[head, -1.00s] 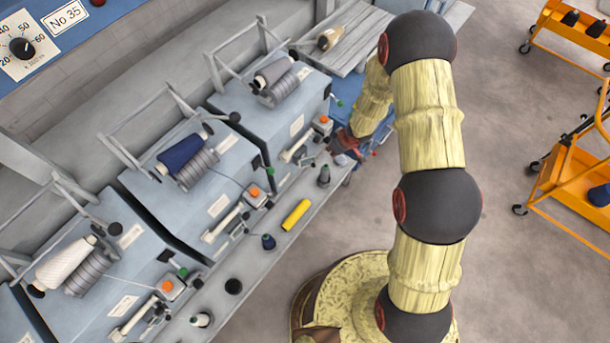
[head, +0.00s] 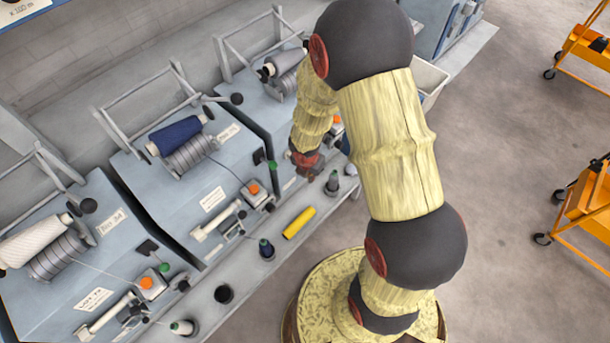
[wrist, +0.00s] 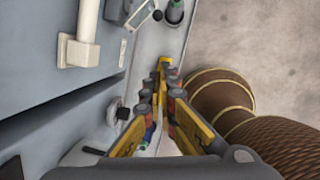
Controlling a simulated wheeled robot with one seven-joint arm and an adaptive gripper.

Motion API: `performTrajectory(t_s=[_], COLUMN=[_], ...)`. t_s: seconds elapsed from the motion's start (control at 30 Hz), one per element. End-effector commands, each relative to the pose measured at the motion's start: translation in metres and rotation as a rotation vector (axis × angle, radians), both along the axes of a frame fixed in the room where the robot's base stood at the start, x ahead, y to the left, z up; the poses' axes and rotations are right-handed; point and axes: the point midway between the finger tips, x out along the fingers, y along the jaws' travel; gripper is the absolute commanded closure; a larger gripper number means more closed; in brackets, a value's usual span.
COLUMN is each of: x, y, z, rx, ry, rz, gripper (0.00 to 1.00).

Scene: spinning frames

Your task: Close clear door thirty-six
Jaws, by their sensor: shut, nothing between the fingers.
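The rightmost spinning unit (head: 248,112) stands right of the unit labelled No 35 and is partly hidden by my arm. I cannot make out a clear door or a number on it. My gripper (head: 312,172) is at that unit's lower front, above the grey ledge. In the wrist view, my gripper (wrist: 163,66) is shut and empty, its yellow fingertips together over the ledge. I cannot tell whether the fingers touch anything.
The unit labelled No 35 (head: 150,205) and the unit labelled No 34 (head: 120,255) stand to the left. Orange carts (head: 585,205) stand right, with open floor between.

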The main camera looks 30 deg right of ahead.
Motion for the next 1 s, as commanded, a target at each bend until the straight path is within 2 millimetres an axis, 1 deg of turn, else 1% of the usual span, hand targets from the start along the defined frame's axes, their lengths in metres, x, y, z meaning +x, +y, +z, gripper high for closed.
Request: performTrajectory(t_s=[0.1, 0.2, 0.27, 0.37, 0.8, 0.83, 0.9, 1.0], x=[-0.002, -0.002, -0.001, 0.001, 0.014, 0.017, 0.025, 0.032], y=[-0.002, -0.002, -0.003, -0.005, -0.020, -0.022, -0.030, -0.038], z=[0.000, -0.002, -0.006, -0.018, -0.103, -0.105, -0.098, -0.097], rx=[-0.026, -0.033, -0.033, -0.034, -0.032, -0.033, -0.032, -0.033], ry=[0.027, 0.034, 0.036, 0.035, 0.036, 0.034, 0.032, 0.033], rz=[0.102, 0.140, 0.147, 0.146, 0.144, 0.144, 0.141, 0.142], gripper=[1.00, 1.00, 1.00, 1.00, 1.00, 1.00, 1.00, 1.00])
